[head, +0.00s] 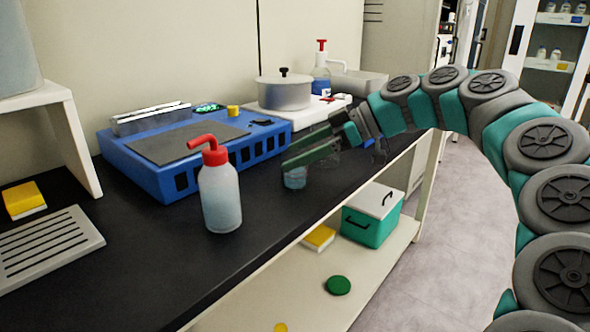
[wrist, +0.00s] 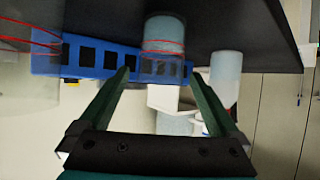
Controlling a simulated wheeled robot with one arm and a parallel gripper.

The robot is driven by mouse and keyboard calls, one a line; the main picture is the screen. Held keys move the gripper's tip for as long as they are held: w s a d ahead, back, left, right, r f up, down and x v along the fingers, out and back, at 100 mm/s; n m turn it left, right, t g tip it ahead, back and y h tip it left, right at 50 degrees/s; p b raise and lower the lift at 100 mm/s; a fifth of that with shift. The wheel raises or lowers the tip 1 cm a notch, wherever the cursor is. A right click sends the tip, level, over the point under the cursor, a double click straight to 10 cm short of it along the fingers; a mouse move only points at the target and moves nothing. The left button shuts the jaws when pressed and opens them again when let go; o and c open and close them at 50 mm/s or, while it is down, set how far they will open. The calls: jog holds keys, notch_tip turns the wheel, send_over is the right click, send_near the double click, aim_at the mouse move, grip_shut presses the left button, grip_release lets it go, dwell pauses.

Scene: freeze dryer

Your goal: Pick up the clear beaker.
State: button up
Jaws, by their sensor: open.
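The clear beaker (head: 295,179) holds pale blue liquid and stands upright on the black bench, near its front edge. In the wrist view, which is upside down, the beaker (wrist: 164,35) shows a red line and a clear upper part, ahead of and between the fingers. My gripper (head: 285,160) has green fingers and is open. It reaches in from the right, with its fingertips close to the beaker's upper part in the head view. It also shows in the wrist view (wrist: 160,72) with nothing held. I cannot tell whether a finger touches the glass.
A wash bottle with a red cap (head: 220,190) stands left of the beaker. A blue device (head: 180,182) lies behind it. A pot (head: 284,92) stands farther back. Other clear glass sits under my gripper, partly hidden. Bare bench lies in front of the wash bottle.

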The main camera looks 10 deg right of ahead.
jog(key=shift+w+a+f, duration=0.1)
jog(key=shift+a+f, duration=0.1)
jog(key=shift+a, duration=0.25)
jog(key=shift+c, duration=0.2)
jog(key=c, duration=1.5)
jog(key=shift+r, duration=0.15)
